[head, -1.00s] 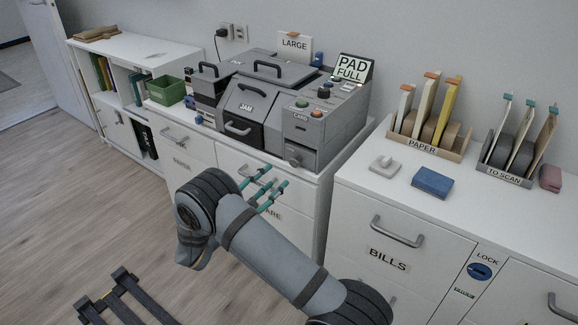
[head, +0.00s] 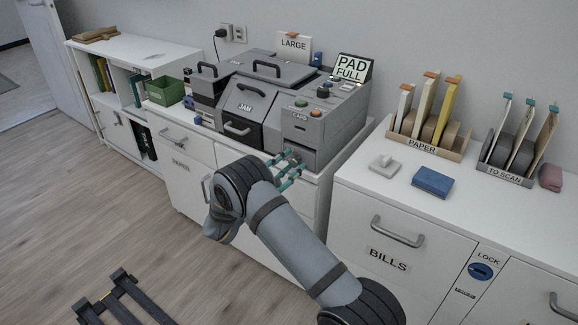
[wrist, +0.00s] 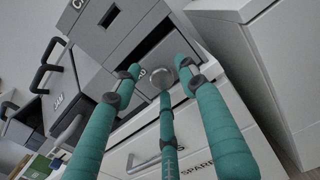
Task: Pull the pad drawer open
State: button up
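The grey machine (head: 300,125) stands on the white cabinet with a lit "PAD FULL" sign (head: 351,67). On its lower right front is a drawer front (wrist: 149,85) with a round metal knob (wrist: 184,62); its label is mostly hidden by a finger, so I cannot read it. The drawer looks closed. My gripper (head: 287,168) has three teal fingers, also seen in the wrist view (wrist: 160,80). They are spread open and empty, with tips close in front of the knob. I cannot tell whether any finger touches it.
A dark slot (wrist: 152,48) lies above the drawer front. The SPARE cabinet drawer (wrist: 195,150) with a bar handle is below. The BILLS cabinet (head: 388,265) stands to the right across a narrow gap. Open floor (head: 60,220) lies to the left.

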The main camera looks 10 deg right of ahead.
jog(key=c, duration=1)
